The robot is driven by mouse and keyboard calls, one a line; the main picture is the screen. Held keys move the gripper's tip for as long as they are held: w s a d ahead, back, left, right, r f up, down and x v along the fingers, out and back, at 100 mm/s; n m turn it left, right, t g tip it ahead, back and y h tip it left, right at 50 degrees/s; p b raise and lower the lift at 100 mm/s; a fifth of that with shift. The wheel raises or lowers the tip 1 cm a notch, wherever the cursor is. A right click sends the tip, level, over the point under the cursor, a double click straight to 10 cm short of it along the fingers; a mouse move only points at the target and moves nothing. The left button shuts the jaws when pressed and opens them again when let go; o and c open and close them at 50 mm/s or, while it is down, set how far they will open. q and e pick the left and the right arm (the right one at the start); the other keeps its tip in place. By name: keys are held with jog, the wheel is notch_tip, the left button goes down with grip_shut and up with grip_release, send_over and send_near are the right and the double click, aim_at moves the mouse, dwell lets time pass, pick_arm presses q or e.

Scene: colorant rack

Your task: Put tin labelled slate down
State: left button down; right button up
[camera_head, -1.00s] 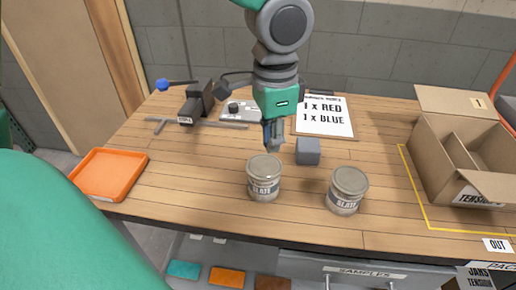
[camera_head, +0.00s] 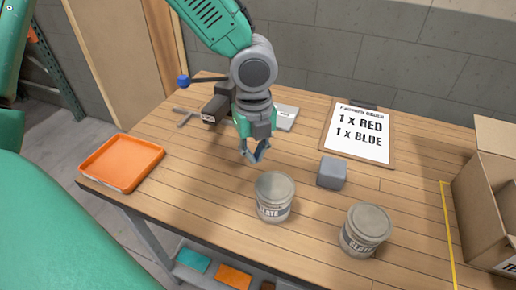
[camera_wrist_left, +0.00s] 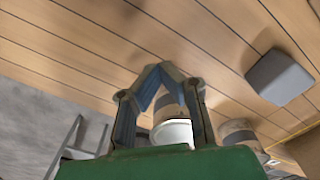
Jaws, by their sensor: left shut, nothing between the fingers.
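Two grey-lidded tins labelled slate stand upright on the wooden table in the head view: a left tin (camera_head: 274,197) and a right tin (camera_head: 365,230). My left gripper (camera_head: 256,156) is shut and empty, pointing down just behind and left of the left tin, apart from it. In the left wrist view the shut fingers (camera_wrist_left: 158,72) meet in a point, with a tin (camera_wrist_left: 172,125) seen between and beyond them. The other tin (camera_wrist_left: 238,135) is at the right there. My right gripper is not in view.
A grey block (camera_head: 332,172) sits behind the tins and also shows in the wrist view (camera_wrist_left: 280,78). An orange tray (camera_head: 122,163) lies at the left edge, a clipboard reading 1 x red, 1 x blue (camera_head: 358,135) at the back, and a cardboard box (camera_head: 490,205) at the right.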

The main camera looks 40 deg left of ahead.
aim_at(255, 172)
pick_arm(q)
notch_tip(255, 172, down, 6)
jog(key=shift+r+b, duration=0.1)
jog(key=shift+b, duration=0.55)
jog(key=d, duration=0.1)
jog(key=s+d, duration=0.2)
jog(key=d, duration=0.1)
jog(key=shift+d+r, duration=0.1)
jog(key=shift+r, duration=0.3)
jog(key=shift+a, duration=0.4)
jog(key=shift+s+d, duration=0.1)
jog(key=shift+s, duration=0.05)
jog(key=s+d, duration=0.1)
jog(key=d, duration=0.2)
jog(key=shift+s, duration=0.35)
jog(key=shift+s+d, duration=0.1)
jog(key=shift+d, duration=0.4)
jog(key=shift+a, duration=0.25)
jog(key=shift+a+r, duration=0.15)
jog(key=shift+r, duration=0.05)
jog(key=r, duration=0.7)
jog(key=d+r, duration=0.1)
jog(key=r, duration=0.2)
jog(key=shift+r, duration=0.7)
jog(key=shift+a, duration=0.25)
